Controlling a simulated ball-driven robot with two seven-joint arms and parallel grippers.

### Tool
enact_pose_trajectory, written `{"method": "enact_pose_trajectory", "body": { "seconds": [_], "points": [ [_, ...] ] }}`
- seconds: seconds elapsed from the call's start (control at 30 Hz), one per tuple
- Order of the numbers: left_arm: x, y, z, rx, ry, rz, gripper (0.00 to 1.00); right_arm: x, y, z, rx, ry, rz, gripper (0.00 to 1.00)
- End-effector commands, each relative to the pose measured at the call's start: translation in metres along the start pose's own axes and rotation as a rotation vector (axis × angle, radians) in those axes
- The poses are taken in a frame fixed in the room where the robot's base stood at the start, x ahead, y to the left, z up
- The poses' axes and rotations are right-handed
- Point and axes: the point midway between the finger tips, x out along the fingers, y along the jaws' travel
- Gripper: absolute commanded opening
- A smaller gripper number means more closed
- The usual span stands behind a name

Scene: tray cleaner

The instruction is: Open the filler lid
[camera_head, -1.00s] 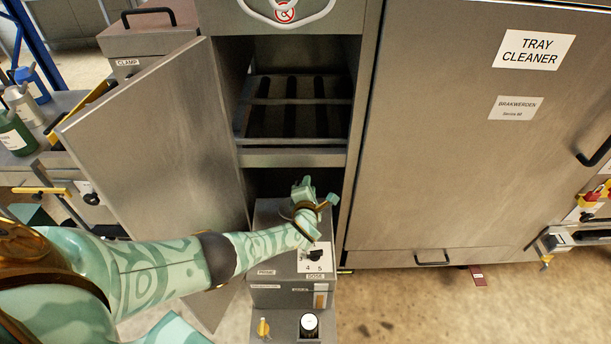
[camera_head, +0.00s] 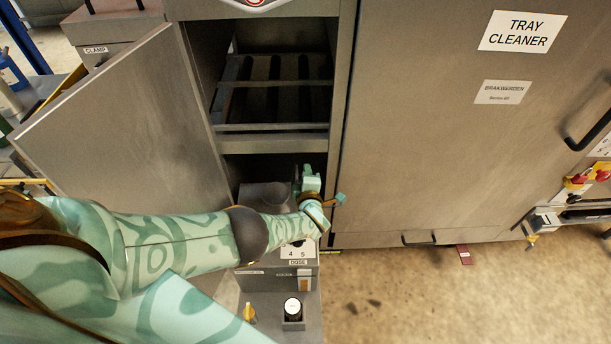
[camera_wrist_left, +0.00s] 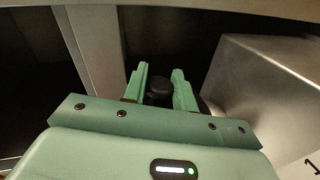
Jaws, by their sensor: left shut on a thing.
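My left gripper (camera_head: 311,180) reaches in at the front of the open lower bay, at the top of the grey dosing unit (camera_head: 262,278). In the left wrist view its two green fingers (camera_wrist_left: 160,88) are closed around a round black knob (camera_wrist_left: 160,92). The knob is hidden by the gripper in the head view. A grey metal surface (camera_head: 265,196) shows just left of the gripper; I cannot tell how far the lid is tilted. My forearm covers much of the unit's top. My right gripper is not in view.
The cabinet door (camera_head: 120,120) stands open at the left. A slotted rack (camera_head: 275,90) sits above the gripper. The large tray cleaner panel (camera_head: 440,130) closes off the right.

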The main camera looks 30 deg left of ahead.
Motion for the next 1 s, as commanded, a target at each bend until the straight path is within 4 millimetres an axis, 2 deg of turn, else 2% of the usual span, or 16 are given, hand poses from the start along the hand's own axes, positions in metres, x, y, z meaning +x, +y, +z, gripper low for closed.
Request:
{"method": "enact_pose_trajectory", "body": {
  "seconds": [0.37,0.4,0.43,0.77,0.87,1.0],
  "points": [
    [-0.001,-0.001,0.001,0.000,-0.002,-0.003,0.00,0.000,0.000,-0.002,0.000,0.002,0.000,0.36],
    [-0.001,-0.001,0.001,0.000,-0.002,-0.003,0.39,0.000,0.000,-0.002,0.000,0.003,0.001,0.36],
    [-0.001,-0.001,0.001,0.000,-0.002,-0.003,0.47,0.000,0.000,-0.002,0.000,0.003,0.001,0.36],
    [-0.003,0.001,0.001,0.000,-0.001,-0.001,0.49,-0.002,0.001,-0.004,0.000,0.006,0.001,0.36],
    [-0.013,0.004,0.001,-0.001,-0.002,-0.002,0.49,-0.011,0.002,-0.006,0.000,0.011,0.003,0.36],
    [-0.044,0.008,0.000,-0.001,-0.003,-0.001,0.49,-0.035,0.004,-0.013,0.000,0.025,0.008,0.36]
  ]
}}
